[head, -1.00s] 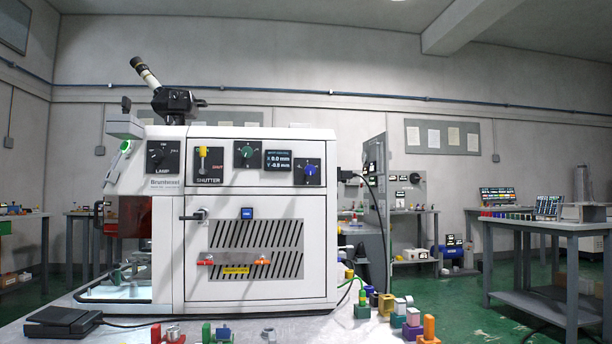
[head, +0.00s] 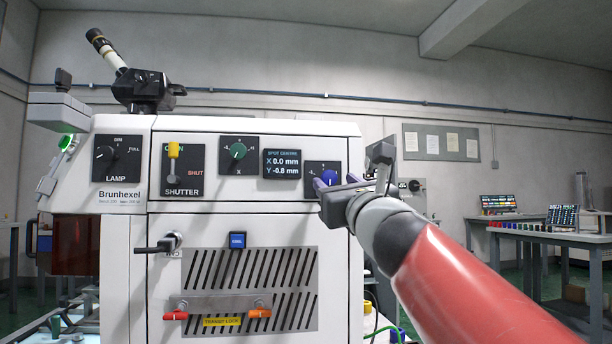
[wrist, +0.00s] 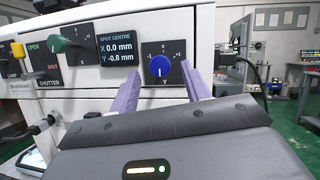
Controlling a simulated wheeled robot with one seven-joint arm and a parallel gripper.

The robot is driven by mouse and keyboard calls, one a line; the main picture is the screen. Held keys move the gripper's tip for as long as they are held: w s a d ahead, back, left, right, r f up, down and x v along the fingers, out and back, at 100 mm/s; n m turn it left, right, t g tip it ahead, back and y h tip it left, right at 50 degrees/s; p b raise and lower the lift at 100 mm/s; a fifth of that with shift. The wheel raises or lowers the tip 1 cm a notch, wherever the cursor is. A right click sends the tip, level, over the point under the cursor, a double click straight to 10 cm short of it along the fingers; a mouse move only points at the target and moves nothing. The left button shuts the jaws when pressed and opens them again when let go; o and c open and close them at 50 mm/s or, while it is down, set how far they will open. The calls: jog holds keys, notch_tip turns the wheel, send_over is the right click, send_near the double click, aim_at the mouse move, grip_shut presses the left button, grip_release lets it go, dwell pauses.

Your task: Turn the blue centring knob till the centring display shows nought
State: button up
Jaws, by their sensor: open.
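The blue centring knob (wrist: 159,66) is on a black dial plate at the right end of the machine's top panel, marked Y in the wrist view. In the head view the knob (head: 330,178) is partly hidden by my gripper (head: 326,186). My gripper is open, its two purple fingers pointing at the panel. In the wrist view one finger lies left and one right of the knob. I cannot tell whether they touch it or how deep they reach. The centring display (head: 283,164), left of the knob, reads X 0.0 mm and Y -0.8 mm.
A green X knob (head: 237,151) is left of the display. The yellow shutter lever (head: 173,151) and lamp dial (head: 108,155) are further left. A black handle (head: 158,244) juts from the front below. Free room lies right of the machine.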

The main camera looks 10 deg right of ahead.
aim_at(330, 180)
jog(key=shift+p+x, duration=0.5)
jog(key=shift+x, duration=1.85)
jog(key=shift+c, duration=0.2)
jog(key=c, duration=0.9)
jog(key=shift+n+y, duration=0.4)
jog(key=shift+n, duration=0.1)
jog(key=n, duration=0.2)
jog(key=n+g+y+p, duration=0.1)
jog(key=n, duration=0.1)
jog(key=shift+a+y, duration=0.1)
jog(key=shift+y, duration=0.2)
jog(key=n+g+y, duration=0.1)
jog(key=n, duration=0.2)
jog(key=n+g+y, duration=0.1)
jog(key=n, duration=0.3)
jog(key=shift+f+g+p, duration=0.15)
jog(key=shift+g+p, duration=0.15)
jog(key=shift+p, duration=0.05)
jog(key=shift+n, duration=0.3)
jog(key=shift+a, duration=0.1)
